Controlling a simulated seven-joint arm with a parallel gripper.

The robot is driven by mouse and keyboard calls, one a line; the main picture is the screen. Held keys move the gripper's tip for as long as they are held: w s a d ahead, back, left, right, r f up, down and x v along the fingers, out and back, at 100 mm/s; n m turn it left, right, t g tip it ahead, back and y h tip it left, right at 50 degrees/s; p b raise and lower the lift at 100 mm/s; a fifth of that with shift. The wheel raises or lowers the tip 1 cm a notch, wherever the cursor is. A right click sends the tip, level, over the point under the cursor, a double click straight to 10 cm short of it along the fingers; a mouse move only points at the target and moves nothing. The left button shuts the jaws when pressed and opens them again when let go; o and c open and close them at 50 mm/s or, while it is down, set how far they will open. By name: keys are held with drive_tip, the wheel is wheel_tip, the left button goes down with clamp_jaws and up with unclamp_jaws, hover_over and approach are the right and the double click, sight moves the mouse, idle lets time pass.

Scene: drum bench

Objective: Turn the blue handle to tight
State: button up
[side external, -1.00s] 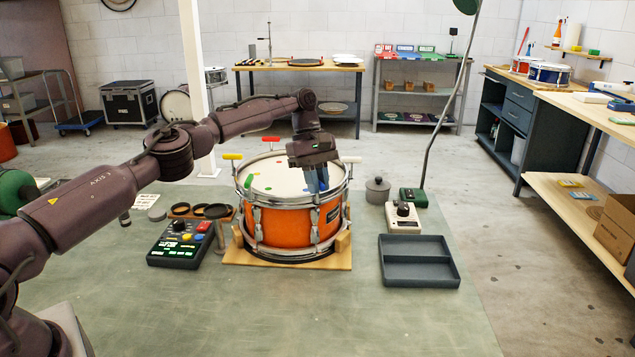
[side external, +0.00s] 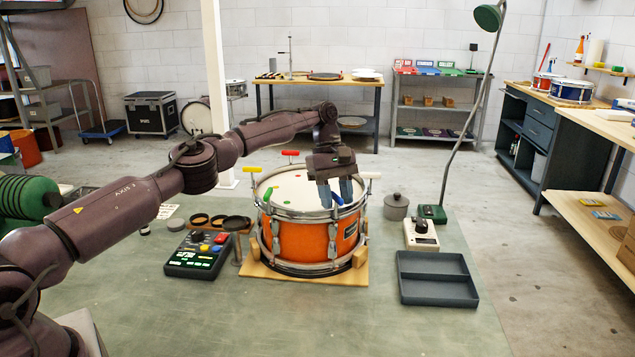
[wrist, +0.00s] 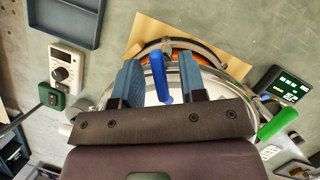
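The orange drum (side external: 305,240) stands on a wooden base, with coloured T-shaped handles around its rim. The blue handle (wrist: 160,77) is at the drum's near right edge; part of it also shows in the side view (side external: 338,198). My gripper (wrist: 160,80) is open, with one blue-grey finger on each side of the blue handle and a visible gap to each. In the side view, my gripper (side external: 336,194) points down over the drum's right rim. The handle's lower end and any tightness mark are hidden or too small to tell.
Other handles are yellow (side external: 252,169), red (side external: 291,153), green (side external: 268,197) and white (side external: 369,175). A control box (side external: 198,254) stands left of the drum. A dark tray (side external: 437,279), a pale dial box (side external: 421,234) and a grey lidded pot (side external: 396,207) stand right. The front mat is clear.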

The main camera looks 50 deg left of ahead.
drive_tip(key=shift+r, duration=1.45)
drive_tip(key=s+d+r, duration=0.2)
drive_tip(key=s+r, duration=0.7)
drive_tip(key=s, duration=0.5)
drive_tip(key=shift+r, duration=0.4)
drive_tip(key=shift+o, duration=0.3)
